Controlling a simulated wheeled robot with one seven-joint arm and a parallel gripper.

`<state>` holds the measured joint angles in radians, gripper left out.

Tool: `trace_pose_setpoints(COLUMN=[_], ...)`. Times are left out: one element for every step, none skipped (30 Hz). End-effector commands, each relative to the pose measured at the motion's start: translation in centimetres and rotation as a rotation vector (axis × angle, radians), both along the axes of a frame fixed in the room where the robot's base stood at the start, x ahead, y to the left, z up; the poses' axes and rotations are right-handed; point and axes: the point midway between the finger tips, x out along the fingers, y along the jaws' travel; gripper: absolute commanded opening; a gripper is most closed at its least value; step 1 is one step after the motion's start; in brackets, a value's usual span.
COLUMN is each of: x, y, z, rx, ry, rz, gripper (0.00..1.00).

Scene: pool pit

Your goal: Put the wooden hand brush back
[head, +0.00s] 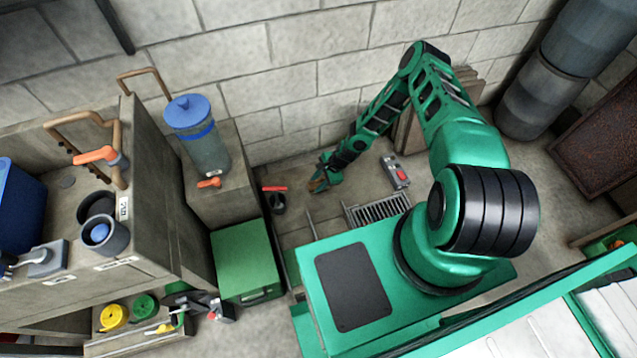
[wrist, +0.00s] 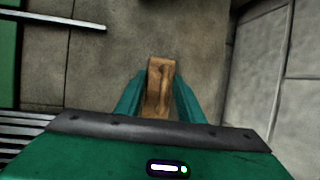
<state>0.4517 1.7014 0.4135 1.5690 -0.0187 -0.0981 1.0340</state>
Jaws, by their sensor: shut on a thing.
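The wooden hand brush (wrist: 160,82) shows in the wrist view as a brown block between the two green fingers of my gripper (wrist: 159,98). My gripper is shut on it. In the head view my gripper (head: 319,181) is low near the back wall, with a small brown part of the brush (head: 315,186) showing at its tip. The fingers hide the sides of the brush, and its bristles cannot be made out. I cannot tell whether the brush touches the floor.
A dark cup with a red handle (head: 277,202) stands left of my gripper. A grey device with a red button (head: 396,172) and a floor grate (head: 378,209) lie to the right. A green box (head: 246,260) and a blue-lidded canister (head: 197,136) stand left. Floor around the gripper is clear.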

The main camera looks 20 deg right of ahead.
Motion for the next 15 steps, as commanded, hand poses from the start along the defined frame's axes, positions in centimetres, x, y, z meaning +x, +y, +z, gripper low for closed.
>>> trace_pose_setpoints(x=[0.02,0.02,0.02,0.02,0.02,0.01,0.01,0.01,0.0,0.0,0.0,0.0,0.0,0.0,0.0], y=[0.02,0.03,0.02,0.02,0.03,0.04,0.03,0.02,0.03,0.03,0.03,0.03,0.03,0.03,0.03], z=[0.04,0.05,0.06,0.06,0.03,-0.05,-0.05,-0.03,-0.03,-0.03,-0.03,-0.03,-0.03,-0.03,-0.03], rx=[0.0,0.0,0.0,0.0,0.0,0.0,0.0,0.0,0.0,0.0,0.0,0.0,0.0,0.0,0.0], ry=[0.0,0.0,0.0,0.0,0.0,0.0,0.0,0.0,0.0,0.0,0.0,0.0,0.0,0.0,0.0], rz=[0.0,0.0,0.0,0.0,0.0,0.0,0.0,0.0,0.0,0.0,0.0,0.0,0.0,0.0,0.0], gripper=[0.02,0.02,0.02,0.02,0.02,0.02,0.4,0.47,0.54,0.54,0.54,0.54,0.54,0.54,0.54])
